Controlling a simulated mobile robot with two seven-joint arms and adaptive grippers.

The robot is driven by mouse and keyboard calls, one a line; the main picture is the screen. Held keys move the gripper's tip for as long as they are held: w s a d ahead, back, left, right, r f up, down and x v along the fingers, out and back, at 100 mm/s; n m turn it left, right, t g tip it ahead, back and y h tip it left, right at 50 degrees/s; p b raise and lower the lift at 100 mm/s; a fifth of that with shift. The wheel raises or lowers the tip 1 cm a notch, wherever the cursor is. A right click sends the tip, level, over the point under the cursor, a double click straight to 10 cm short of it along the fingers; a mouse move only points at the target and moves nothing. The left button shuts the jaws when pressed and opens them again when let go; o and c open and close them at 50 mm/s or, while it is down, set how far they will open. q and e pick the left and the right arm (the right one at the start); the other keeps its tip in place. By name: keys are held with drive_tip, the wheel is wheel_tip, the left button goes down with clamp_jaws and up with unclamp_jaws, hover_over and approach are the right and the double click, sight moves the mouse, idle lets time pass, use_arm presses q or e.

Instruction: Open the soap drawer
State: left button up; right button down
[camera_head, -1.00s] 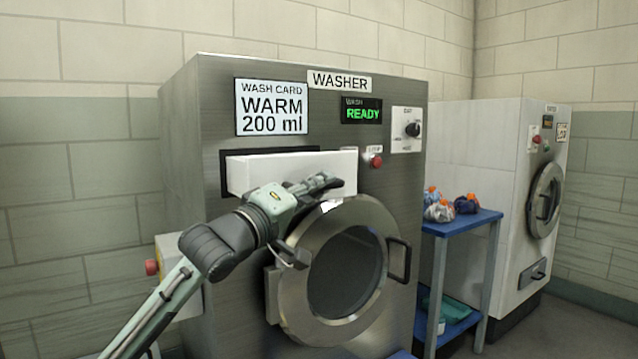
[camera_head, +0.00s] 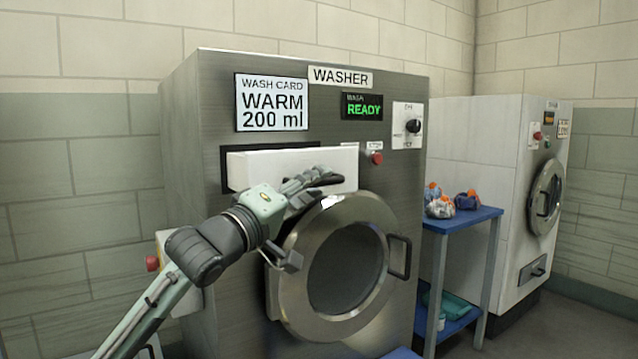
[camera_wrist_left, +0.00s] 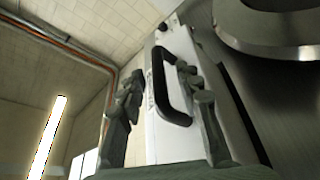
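The soap drawer (camera_head: 290,165) is a white box sticking out of the dark slot in the steel washer's front. Its black handle shows in the left wrist view (camera_wrist_left: 171,90), on the white drawer front. My left gripper (camera_head: 305,183) is at the drawer front, just above the round door. In the left wrist view its fingers (camera_wrist_left: 165,105) are spread, with the handle between them in the picture. A gap shows between the left-hand finger and the handle; whether the other finger touches it I cannot tell. My right gripper is not in view.
The round washer door (camera_head: 340,270) with its side handle (camera_head: 399,257) is close below the drawer. A red button (camera_head: 377,158) and a knob (camera_head: 413,126) are to the right. A blue table (camera_head: 465,217) with small bags stands between the washer and a second machine.

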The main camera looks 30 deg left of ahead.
use_arm(q)
drive_tip(key=v, duration=0.5)
drive_tip(key=shift+s, duration=0.3)
drive_tip(key=shift+f, duration=0.1)
wheel_tip(320, 180, down, 32)
drive_tip(key=a+m+g+y, duration=0.2)
drive_tip(key=m+g+y, duration=0.15)
drive_tip(key=g, duration=0.45)
drive_tip(key=s+d+f+m+g, duration=0.3)
drive_tip(key=s+f, duration=0.3)
drive_tip(key=f, duration=0.4)
drive_tip(key=s+d+f+m+g, duration=0.3)
drive_tip(key=s+f, duration=0.4)
drive_tip(key=f, duration=0.3)
drive_tip(key=s+d+f+m+g+h, duration=0.1)
drive_tip(key=s+d+f+m+g, duration=0.2)
drive_tip(key=f, duration=0.7)
drive_tip(key=s+d, duration=0.2)
drive_tip(key=s, duration=0.1)
drive_tip(key=shift+s, duration=0.4)
